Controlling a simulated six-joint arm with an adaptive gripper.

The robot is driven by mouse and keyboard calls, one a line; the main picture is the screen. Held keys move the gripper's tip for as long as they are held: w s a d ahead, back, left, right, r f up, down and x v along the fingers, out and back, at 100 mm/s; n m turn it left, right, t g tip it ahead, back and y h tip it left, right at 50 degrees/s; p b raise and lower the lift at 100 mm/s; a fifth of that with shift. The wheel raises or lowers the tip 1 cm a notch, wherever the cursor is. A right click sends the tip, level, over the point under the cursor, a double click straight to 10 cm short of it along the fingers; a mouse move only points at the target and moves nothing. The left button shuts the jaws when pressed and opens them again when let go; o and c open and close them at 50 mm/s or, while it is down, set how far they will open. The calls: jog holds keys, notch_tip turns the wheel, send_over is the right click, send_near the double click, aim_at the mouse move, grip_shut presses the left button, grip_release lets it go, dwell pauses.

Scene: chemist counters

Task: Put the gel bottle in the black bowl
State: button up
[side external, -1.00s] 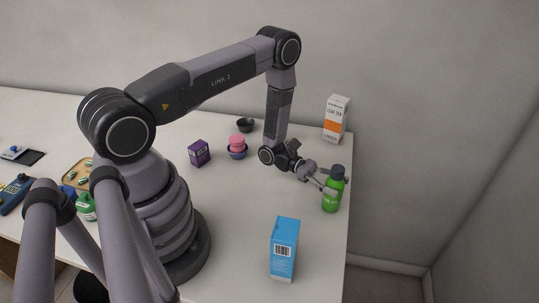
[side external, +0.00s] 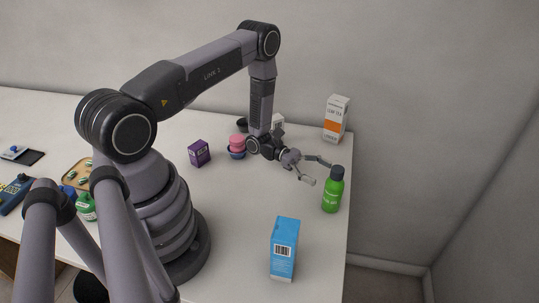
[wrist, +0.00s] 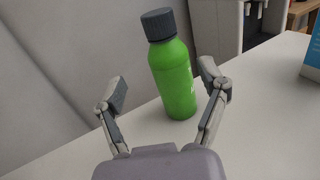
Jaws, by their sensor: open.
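The gel bottle (side external: 332,192) is green with a dark cap and stands upright near the counter's right edge. It also shows in the wrist view (wrist: 173,82), beyond and between my fingers. My gripper (side external: 318,171) is open and empty, a little left of the bottle and apart from it in the side view; the fingers also show in the wrist view (wrist: 167,92). The black bowl (side external: 242,125) is at the back of the counter, partly hidden behind my arm.
A blue box (side external: 284,248) stands at the front right and a white and orange tea box (side external: 336,120) at the back right.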

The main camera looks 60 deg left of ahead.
jog(key=shift+v, duration=0.9)
jog(key=s+d+r+m+g+y, duration=0.25)
jog(key=s+r+m+g, duration=0.35)
jog(key=r, duration=0.5)
jog(key=s+d+r+m+g+y, duration=0.1)
jog(key=s+r+m+g+y, duration=0.2)
jog(key=r+m, duration=0.65)
jog(key=s+a+r+m+t+y, duration=0.2)
jog(key=s+r+m+t+y, duration=0.1)
jog(key=s+r+y, duration=0.2)
jog(key=s+a+r+m+t+y, duration=0.3)
jog(key=s+r+y, duration=0.3)
jog(key=s+r, duration=0.2)
jog(key=shift+s+a+r+t, duration=0.2)
jog(key=shift+s+t, duration=0.2)
jog(key=shift+t, duration=0.3)
jog(key=shift+o, duration=0.6)
jog(key=shift+s+a+r+m+t, duration=0.2)
jog(key=shift+s+r+m+t, duration=0.1)
jog(key=shift+m+t, duration=0.1)
jog(key=shift+f, duration=0.1)
